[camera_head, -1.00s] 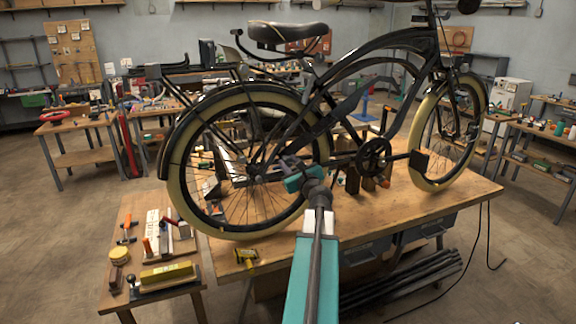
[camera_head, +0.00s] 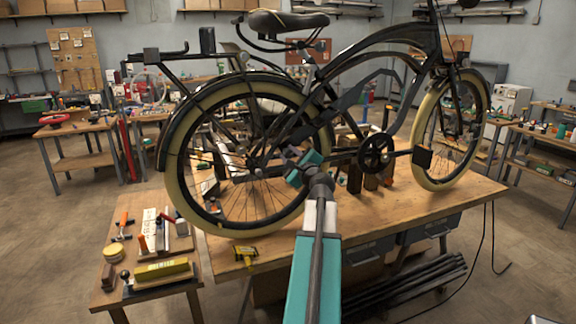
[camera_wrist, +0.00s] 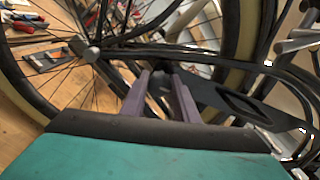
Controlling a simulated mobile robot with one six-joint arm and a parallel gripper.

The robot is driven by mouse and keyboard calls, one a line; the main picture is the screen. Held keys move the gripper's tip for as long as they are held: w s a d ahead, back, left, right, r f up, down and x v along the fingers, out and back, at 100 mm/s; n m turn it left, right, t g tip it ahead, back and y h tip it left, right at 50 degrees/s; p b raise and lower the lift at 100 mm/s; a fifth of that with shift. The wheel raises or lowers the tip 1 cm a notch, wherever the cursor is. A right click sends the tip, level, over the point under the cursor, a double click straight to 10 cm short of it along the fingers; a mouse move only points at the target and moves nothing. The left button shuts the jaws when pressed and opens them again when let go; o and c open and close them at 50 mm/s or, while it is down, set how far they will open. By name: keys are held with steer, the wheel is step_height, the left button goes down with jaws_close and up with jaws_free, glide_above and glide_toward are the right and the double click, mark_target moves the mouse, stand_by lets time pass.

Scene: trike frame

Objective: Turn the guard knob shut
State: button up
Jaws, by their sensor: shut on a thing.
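A black bicycle frame (camera_head: 352,100) with cream tyres stands on the wooden workbench. My gripper (camera_head: 290,160) reaches in beside the rear wheel (camera_head: 240,160), near the chain guard. In the wrist view, my gripper (camera_wrist: 162,88) has its two fingers close together around a small dark knob (camera_wrist: 160,78). The knob sits at the rear end of the dark chain guard (camera_wrist: 235,98), and the fingers hide most of it. The knob's turned angle cannot be made out.
The wooden workbench (camera_head: 420,222) lies under the bicycle, with a yellow tool (camera_head: 246,252) at its left corner. A low side table (camera_head: 110,298) with tools stands at the left. Wheel spokes and frame tubes crowd the gripper closely.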

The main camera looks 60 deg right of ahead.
steer(key=n+b, duration=0.7)
steer(key=b, duration=0.1)
steer(key=shift+w+f+b, duration=0.1)
steer(key=shift+f+b, duration=0.05)
steer(key=shift+b, duration=0.2)
steer(key=n+b, duration=0.2)
steer(key=shift+d+n+b, duration=0.1)
steer(key=shift+n+b, duration=0.2)
steer(key=shift+r+n+b, duration=0.2)
steer(key=shift+n+b, duration=0.8)
steer(key=o, duration=1.1)
steer(key=shift+c, duration=0.2)
steer(key=shift+f, duration=0.15)
